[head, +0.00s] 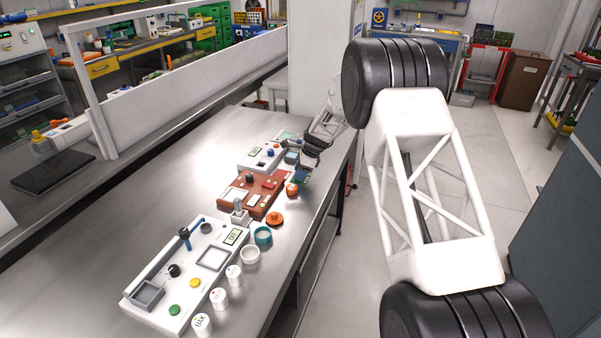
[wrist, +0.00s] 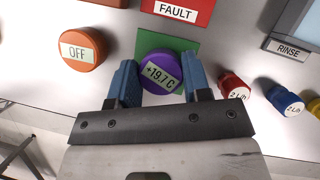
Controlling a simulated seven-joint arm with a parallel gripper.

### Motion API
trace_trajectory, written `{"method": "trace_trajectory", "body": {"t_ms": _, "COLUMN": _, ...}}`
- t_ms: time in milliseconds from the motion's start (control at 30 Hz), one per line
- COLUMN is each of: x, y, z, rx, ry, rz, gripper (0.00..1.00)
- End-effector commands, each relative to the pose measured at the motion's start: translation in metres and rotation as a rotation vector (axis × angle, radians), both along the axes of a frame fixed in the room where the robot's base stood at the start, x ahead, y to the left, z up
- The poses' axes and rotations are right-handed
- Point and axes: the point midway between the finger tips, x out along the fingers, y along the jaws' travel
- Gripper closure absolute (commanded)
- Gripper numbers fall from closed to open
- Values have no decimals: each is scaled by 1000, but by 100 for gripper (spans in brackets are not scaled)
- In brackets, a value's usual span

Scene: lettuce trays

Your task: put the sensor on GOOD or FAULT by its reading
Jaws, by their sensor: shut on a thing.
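The sensor is a purple round disc (wrist: 160,72) with a label reading "+19.7 C" in the wrist view. My gripper (wrist: 160,85) has blue fingers on its left and right sides, shut on it. A green square (wrist: 185,42) shows behind and beneath the sensor; I cannot tell whether the sensor touches it. A red plate marked FAULT (wrist: 178,11) lies just beyond the green square. No GOOD lettering is visible. In the head view my gripper (head: 301,174) is low at the bench's right edge, by the red-brown station (head: 233,183); the sensor is hidden there.
An orange disc marked OFF (wrist: 78,49) stands left of the sensor. Small red (wrist: 234,86), blue (wrist: 285,98) and yellow pieces stand to the right, near a RINSE label (wrist: 287,49).

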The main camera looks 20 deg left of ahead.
Motion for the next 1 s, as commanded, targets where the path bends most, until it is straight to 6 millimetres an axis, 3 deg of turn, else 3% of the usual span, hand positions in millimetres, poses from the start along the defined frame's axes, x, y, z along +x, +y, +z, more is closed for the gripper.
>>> {"method": "trace_trajectory", "body": {"t_ms": 600, "x": 0, "y": 0, "z": -4, "rx": 0, "ry": 0, "rz": 0, "gripper": 82}}
{"method": "trace_trajectory", "body": {"t_ms": 633, "x": 0, "y": 0, "z": -4, "rx": 0, "ry": 0, "rz": 0, "gripper": 51}}
{"method": "trace_trajectory", "body": {"t_ms": 800, "x": 0, "y": 0, "z": -4, "rx": 0, "ry": 0, "rz": 0, "gripper": 26}}
{"method": "trace_trajectory", "body": {"t_ms": 1000, "x": 0, "y": 0, "z": -4, "rx": 0, "ry": 0, "rz": 0, "gripper": 26}}
